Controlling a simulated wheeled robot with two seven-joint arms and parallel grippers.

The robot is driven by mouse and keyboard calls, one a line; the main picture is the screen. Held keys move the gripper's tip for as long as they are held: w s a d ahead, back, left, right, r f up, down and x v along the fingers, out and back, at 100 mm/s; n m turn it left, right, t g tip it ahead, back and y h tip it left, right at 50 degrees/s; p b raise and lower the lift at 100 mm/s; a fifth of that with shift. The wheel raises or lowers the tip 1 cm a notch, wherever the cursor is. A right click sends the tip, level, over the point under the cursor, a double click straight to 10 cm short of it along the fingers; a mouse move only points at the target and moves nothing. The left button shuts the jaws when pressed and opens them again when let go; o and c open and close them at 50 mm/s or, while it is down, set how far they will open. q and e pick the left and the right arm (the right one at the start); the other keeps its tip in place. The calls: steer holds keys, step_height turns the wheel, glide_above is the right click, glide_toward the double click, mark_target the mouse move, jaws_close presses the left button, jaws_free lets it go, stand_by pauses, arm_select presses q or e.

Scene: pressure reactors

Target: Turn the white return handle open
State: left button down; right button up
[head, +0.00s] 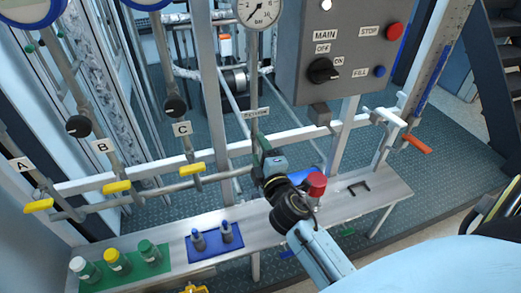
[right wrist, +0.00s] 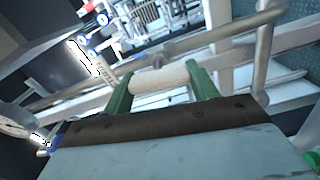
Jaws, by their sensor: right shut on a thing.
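The white return handle (right wrist: 160,78) shows in the right wrist view as a pale, rounded bar between two green fingers. My right gripper (right wrist: 161,72) is shut on it, one finger at each end of the visible part. In the head view my right gripper (head: 262,148) reaches up from the lower right to the pipe below a small label plate (head: 256,112), and hides the handle there. My left gripper is not in view.
Yellow-handled valves (head: 117,187) line the pipes at left. A grey control box (head: 345,50) hangs at upper right. A bench (head: 345,213) holds a red-capped item (head: 316,184), a green tray (head: 152,268) with several bottles and a blue tray (head: 215,247). An orange handle (head: 417,144) sits at right.

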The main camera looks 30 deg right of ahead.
steer(key=shift+n, duration=0.8)
steer(key=o, duration=1)
steer(key=b+v, duration=0.3)
steer(key=v, duration=1)
steer(key=shift+s, duration=0.25)
steer(key=shift+f, duration=0.1)
